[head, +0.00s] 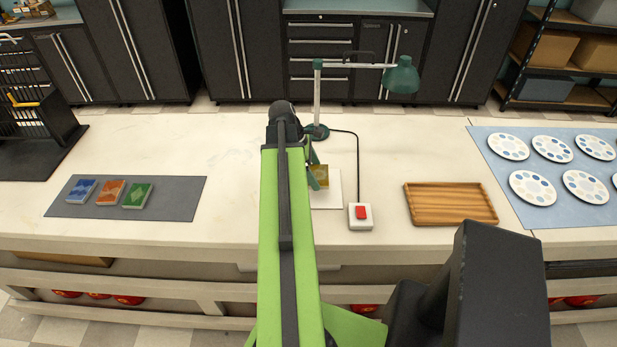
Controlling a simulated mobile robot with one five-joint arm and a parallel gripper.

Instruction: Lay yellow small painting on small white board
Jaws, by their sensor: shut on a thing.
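The yellow small painting (323,171) is at the end of my arm, over the small white board (329,198). My gripper (315,176) is shut on the painting at its left side. The board lies on the table, and its left part is hidden behind my green arm. I cannot tell from this view whether the painting touches the board or is held just above it.
A green lamp (401,77) stands behind the board, its cord running to a red-button switch (361,213). A wooden tray (450,204) lies right, beside a blue mat (479,143) with several palettes. A grey mat (184,197) at left holds blue, orange and green paintings.

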